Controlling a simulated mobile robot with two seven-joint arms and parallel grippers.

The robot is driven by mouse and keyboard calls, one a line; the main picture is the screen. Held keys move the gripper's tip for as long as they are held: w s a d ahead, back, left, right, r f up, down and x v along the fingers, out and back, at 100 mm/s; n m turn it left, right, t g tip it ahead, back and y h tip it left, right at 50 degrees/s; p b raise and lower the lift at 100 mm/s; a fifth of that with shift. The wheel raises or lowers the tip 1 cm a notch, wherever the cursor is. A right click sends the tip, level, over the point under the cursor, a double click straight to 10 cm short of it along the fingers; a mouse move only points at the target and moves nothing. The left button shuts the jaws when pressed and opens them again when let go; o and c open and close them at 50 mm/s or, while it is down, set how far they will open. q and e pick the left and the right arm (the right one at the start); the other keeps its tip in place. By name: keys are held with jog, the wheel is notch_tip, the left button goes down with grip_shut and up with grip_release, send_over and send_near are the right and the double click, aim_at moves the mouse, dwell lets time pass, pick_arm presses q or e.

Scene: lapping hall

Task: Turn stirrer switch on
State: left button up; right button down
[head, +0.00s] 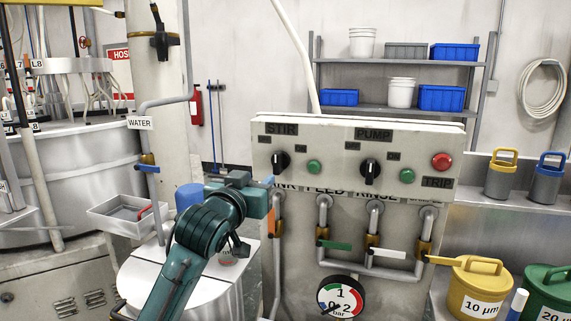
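The stirrer switch (280,162) is a black rotary knob under the STIR label (282,129) on the left of the grey control panel (350,147). Small dark labels sit to its upper left and upper right, too small to read. Its exact pointing is hard to tell. A green button or lamp (314,167) is to its right. My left gripper (268,184), on a teal arm from below, is just below and left of the switch, seemingly apart from it. It is seen from behind, so its finger opening is hidden. My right gripper is not in view.
The panel also carries a PUMP knob (371,171) and a red TRIP button (442,161). Below are pipes with valve handles, orange (271,221), green (335,245) and white (388,253), and a pressure gauge (341,297). A yellow canister (478,288) stands at right.

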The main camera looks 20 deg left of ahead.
aim_at(276, 163)
pick_arm(q)
jog(key=w+p, duration=0.2)
jog(key=w, duration=1)
jog(key=shift+w+d+p, duration=0.2)
jog(key=shift+p, duration=0.1)
grip_shut()
